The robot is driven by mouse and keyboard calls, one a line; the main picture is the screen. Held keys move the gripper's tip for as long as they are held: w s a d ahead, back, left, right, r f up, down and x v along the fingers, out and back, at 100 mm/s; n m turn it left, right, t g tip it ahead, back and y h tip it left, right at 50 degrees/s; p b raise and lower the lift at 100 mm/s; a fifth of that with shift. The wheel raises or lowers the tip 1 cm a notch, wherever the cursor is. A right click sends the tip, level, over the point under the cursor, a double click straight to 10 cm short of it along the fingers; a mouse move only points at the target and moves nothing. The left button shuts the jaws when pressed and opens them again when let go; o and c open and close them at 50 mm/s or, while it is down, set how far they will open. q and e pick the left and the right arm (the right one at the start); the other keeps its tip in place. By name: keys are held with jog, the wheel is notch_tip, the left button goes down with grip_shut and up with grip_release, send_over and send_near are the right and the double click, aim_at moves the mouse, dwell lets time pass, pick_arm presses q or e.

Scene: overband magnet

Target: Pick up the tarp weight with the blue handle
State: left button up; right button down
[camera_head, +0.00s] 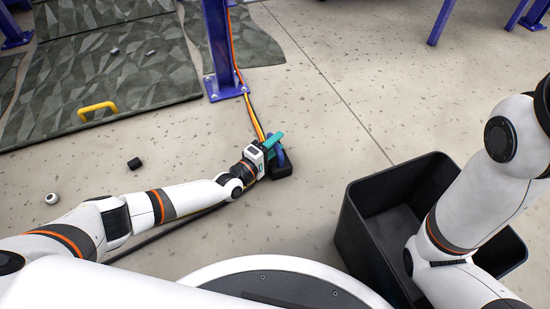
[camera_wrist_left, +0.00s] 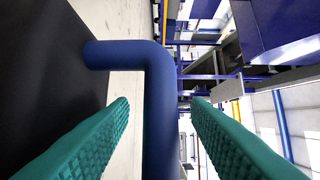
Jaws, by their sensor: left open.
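The tarp weight (camera_head: 283,170) is a dark block with a blue handle (camera_head: 280,157). It sits on the floor beside the cables, near the foot of the blue post. My left gripper (camera_head: 274,141) is at the weight, with its teal fingers by the handle. In the left wrist view the blue handle (camera_wrist_left: 160,100) stands between the two open teal fingers (camera_wrist_left: 160,108), with a visible gap on the right side. The dark body of the weight (camera_wrist_left: 50,75) fills the left of that view. My right arm shows at the right, but its gripper is out of the picture.
A black open bin (camera_head: 365,235) stands at the right. Orange, yellow and black cables (camera_head: 254,118) run down the blue post (camera_head: 222,50) to the floor. A small black block (camera_head: 134,163) lies at left.

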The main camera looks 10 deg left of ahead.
pick_arm(q)
grip_shut()
dwell(1.2)
jog(key=shift+r, duration=0.1)
